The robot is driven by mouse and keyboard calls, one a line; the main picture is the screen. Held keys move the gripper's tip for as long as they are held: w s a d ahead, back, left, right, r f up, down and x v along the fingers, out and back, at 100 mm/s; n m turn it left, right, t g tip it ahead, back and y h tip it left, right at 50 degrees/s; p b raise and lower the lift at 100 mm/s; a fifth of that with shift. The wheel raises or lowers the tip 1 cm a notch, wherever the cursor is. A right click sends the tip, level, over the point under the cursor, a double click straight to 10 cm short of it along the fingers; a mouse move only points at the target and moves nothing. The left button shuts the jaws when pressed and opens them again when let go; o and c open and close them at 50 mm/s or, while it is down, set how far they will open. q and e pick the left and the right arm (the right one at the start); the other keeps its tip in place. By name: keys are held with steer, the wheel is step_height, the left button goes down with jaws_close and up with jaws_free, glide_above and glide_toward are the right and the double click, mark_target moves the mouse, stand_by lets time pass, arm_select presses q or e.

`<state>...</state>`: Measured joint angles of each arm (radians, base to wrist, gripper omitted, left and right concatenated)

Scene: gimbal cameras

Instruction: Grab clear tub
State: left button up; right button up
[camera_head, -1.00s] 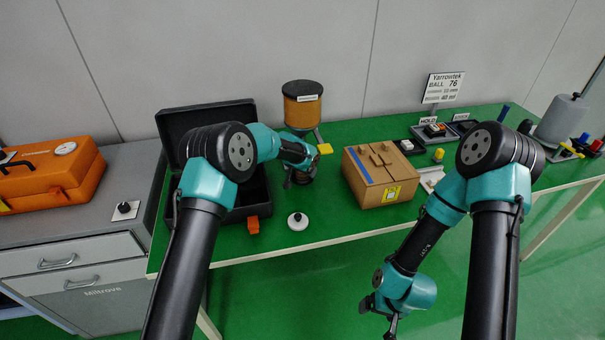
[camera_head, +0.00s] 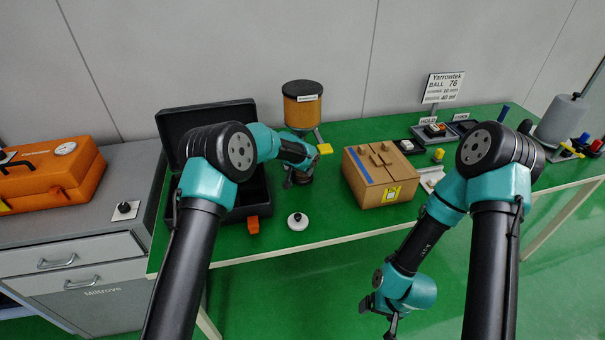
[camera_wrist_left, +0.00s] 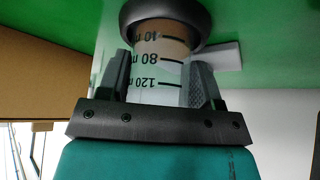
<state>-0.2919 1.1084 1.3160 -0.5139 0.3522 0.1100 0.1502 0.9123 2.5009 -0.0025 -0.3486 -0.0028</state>
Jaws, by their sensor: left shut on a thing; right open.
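The clear tub (camera_wrist_left: 160,72) shows in the left wrist view, with printed black marks of 40, 80 and 120. A dark round rim or collar (camera_wrist_left: 165,12) surrounds its far end. My left gripper (camera_wrist_left: 163,85) has one finger on each side of the tub and is shut on it. In the head view my left gripper (camera_head: 300,176) is low at the green table, and it hides most of the tub. My right gripper (camera_head: 378,320) is open and empty, below and in front of the table's front edge.
An open black case (camera_head: 208,116) stands behind my left arm. A cardboard box (camera_head: 382,172) is right of the left gripper, and an orange-brown canister (camera_head: 302,108) stands behind it.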

arm_select(q)
steer(key=shift+c, duration=0.6)
steer(key=shift+r, duration=0.1)
steer(key=shift+r, duration=0.6)
steer(key=shift+s+r, duration=0.1)
steer(key=shift+s, duration=0.05)
steer(key=s+d, duration=0.3)
steer(key=s, duration=1.2)
steer(key=s+d, duration=0.4)
steer(key=s, duration=1.2)
steer(key=shift+d, duration=0.1)
